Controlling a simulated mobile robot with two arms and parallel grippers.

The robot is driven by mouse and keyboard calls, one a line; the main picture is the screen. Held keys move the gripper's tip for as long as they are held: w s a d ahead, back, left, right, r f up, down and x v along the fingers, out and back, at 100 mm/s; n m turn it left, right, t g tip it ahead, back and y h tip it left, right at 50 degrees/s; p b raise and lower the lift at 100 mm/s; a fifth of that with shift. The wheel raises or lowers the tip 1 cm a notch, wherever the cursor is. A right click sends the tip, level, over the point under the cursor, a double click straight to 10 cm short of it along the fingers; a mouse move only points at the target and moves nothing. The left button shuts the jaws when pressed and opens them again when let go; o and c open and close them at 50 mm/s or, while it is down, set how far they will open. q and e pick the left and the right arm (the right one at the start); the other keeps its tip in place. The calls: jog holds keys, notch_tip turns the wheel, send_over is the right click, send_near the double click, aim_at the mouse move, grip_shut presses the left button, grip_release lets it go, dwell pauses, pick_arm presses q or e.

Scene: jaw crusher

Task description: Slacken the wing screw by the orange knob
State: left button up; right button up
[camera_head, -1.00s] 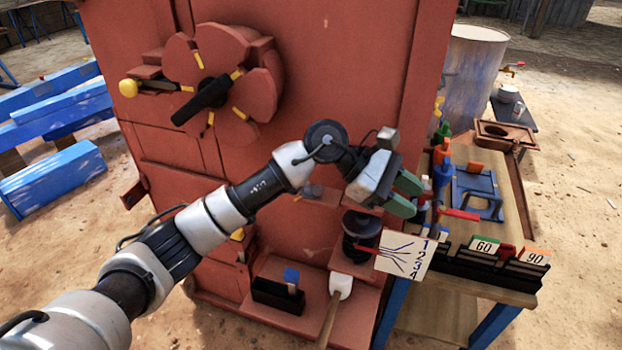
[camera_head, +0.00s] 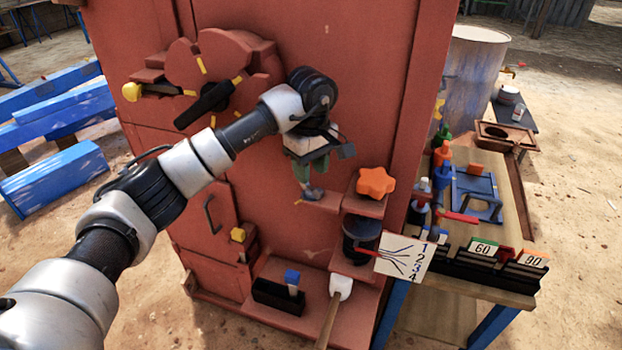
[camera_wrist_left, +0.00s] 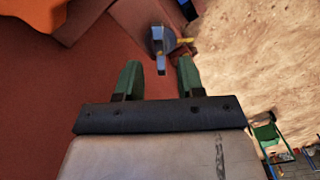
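The orange star-shaped knob (camera_head: 376,183) sits on a red ledge on the front of the crusher, and part of it fills the upper left of the left wrist view (camera_wrist_left: 30,32). My left gripper (camera_head: 306,190) is in front of the crusher, left of the knob. In the left wrist view its green fingers (camera_wrist_left: 158,75) are apart with nothing between them. A small blue-grey piece, apparently the wing screw (camera_wrist_left: 158,46), lies beyond the fingertips, roughly in line with the gap, apart from both. In the head view the gripper hides it. My right gripper is not in view.
Below the knob are a dark cylinder (camera_head: 360,232) and a numbered white card (camera_head: 404,256). A black holder (camera_head: 278,296) and a white-headed mallet (camera_head: 341,287) are lower down. A cluttered workbench (camera_head: 462,238) stands at right; a black handle wheel (camera_head: 205,103) is upper left.

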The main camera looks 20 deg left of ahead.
aim_at(311, 188)
pick_arm(q)
jog(key=shift+f, duration=2)
grip_shut()
